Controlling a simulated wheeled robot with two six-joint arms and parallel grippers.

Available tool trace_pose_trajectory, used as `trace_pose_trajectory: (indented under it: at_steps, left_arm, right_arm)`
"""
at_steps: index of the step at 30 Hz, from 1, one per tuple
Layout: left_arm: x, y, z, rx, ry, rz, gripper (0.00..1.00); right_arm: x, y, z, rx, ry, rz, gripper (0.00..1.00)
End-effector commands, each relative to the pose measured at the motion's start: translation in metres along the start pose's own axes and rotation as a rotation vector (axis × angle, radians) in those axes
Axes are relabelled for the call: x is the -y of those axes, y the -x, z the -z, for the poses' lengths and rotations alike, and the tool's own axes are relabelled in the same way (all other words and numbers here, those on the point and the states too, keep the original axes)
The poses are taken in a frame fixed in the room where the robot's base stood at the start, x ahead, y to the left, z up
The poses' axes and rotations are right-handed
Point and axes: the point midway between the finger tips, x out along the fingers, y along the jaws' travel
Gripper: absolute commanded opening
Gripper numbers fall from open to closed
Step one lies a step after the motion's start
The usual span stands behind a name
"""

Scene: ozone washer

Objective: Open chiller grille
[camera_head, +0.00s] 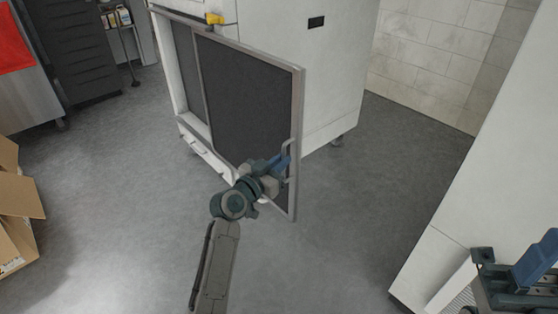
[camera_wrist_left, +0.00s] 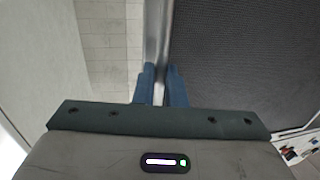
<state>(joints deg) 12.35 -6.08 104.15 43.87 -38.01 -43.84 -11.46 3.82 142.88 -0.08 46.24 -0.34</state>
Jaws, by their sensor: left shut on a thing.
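The chiller grille (camera_head: 245,95) is a dark mesh panel in a grey metal frame on the front of a white cabinet (camera_head: 300,45). It stands swung out at an angle, with its free edge on the right. In the left wrist view the blue fingertips (camera_wrist_left: 161,84) sit on both sides of the metal edge, with the mesh (camera_wrist_left: 240,60) to the right. My right gripper (camera_head: 535,260) shows only partly at the lower right, away from the grille.
A yellow part (camera_head: 214,18) sits at the cabinet's top front. Cardboard boxes (camera_head: 18,215) stand at the left, a dark drawer unit (camera_head: 75,50) behind. A white unit (camera_head: 480,190) stands at the right. The grey floor (camera_head: 370,200) between is clear.

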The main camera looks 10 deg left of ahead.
Motion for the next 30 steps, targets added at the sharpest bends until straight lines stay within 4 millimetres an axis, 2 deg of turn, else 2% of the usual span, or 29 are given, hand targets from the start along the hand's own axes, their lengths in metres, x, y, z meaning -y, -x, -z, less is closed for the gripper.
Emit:
trace_pose_trajectory:
  at_steps: [1, 2, 5, 13, 17, 24, 30]
  left_arm:
    - [0.000, 0.000, 0.000, -0.001, 0.000, 0.000, 0.00]
    - [0.000, 0.000, 0.000, -0.001, 0.000, 0.000, 0.13]
    - [0.000, 0.000, 0.000, -0.001, 0.000, 0.000, 0.32]
    - [0.000, 0.000, 0.000, 0.000, 0.000, 0.000, 0.33]
    - [0.001, 0.008, 0.000, 0.001, 0.000, 0.001, 0.33]
    - [0.000, 0.054, 0.000, 0.003, -0.001, 0.001, 0.33]
    - [0.001, 0.090, 0.000, 0.002, -0.002, 0.001, 0.33]
  right_arm:
    - [0.000, 0.000, 0.001, -0.001, 0.000, -0.002, 0.36]
    - [0.000, 0.000, 0.001, -0.002, 0.000, -0.002, 0.36]
    - [0.000, -0.001, 0.002, -0.004, 0.001, -0.005, 0.36]
    - [-0.001, -0.003, 0.002, -0.014, 0.002, -0.011, 0.36]
    - [-0.001, -0.007, 0.002, -0.020, 0.003, -0.013, 0.36]
    - [-0.002, -0.012, 0.000, -0.013, -0.002, -0.008, 0.36]
    - [-0.001, -0.008, -0.001, 0.012, -0.005, 0.005, 0.36]
